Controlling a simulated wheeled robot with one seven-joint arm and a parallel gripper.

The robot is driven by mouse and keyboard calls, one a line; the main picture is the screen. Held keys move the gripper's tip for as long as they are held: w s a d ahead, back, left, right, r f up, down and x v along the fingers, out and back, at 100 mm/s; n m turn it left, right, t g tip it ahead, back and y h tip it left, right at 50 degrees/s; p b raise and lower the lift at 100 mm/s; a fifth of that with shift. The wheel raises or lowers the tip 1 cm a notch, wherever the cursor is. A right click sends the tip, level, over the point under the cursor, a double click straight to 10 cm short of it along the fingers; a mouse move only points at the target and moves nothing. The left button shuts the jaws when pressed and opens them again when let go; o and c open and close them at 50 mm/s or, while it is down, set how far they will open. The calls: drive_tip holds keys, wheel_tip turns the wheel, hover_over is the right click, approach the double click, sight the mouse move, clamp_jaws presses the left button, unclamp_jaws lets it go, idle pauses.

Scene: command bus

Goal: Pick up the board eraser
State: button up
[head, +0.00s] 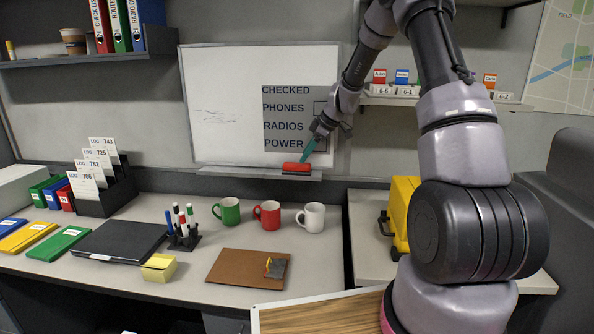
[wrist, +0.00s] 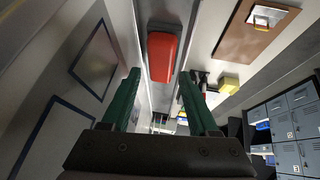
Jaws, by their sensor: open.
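The board eraser (head: 296,168) is a red block on the narrow ledge under the whiteboard in the head view. In the wrist view the red eraser (wrist: 164,45) lies at top centre, just beyond the fingertips and roughly in line with the gap between them. My gripper (head: 308,152) is just above the eraser in the head view, its green fingers pointing down and left. In the wrist view the green fingers of my gripper (wrist: 160,77) are spread apart with nothing between them. I cannot tell whether a fingertip touches the eraser.
The whiteboard (head: 225,105) stands right behind the ledge (head: 245,171). On the desk below are green (head: 228,210), red (head: 268,215) and white (head: 312,217) mugs, a marker holder (head: 184,241) and a clipboard (head: 228,267). A yellow case (head: 401,215) stands at right.

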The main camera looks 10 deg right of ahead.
sight(298, 164)
drive_tip(key=x, duration=0.5)
drive_tip(key=shift+a+r, duration=0.15)
clamp_jaws()
drive_tip(key=shift+r, duration=0.15)
drive_tip(key=r, duration=0.2)
drive_tip(key=s+r, duration=0.1)
drive_tip(key=r, duration=0.4)
drive_tip(key=shift+s+a, duration=0.15)
drive_tip(key=shift+a, duration=0.05)
drive_tip(key=s+a, duration=0.3)
drive_tip(key=s, duration=0.6)
drive_tip(key=s+a, duration=0.2)
drive_tip(key=s, duration=0.6)
drive_tip(key=shift+s+a, duration=0.4)
drive_tip(key=shift+f, duration=0.1)
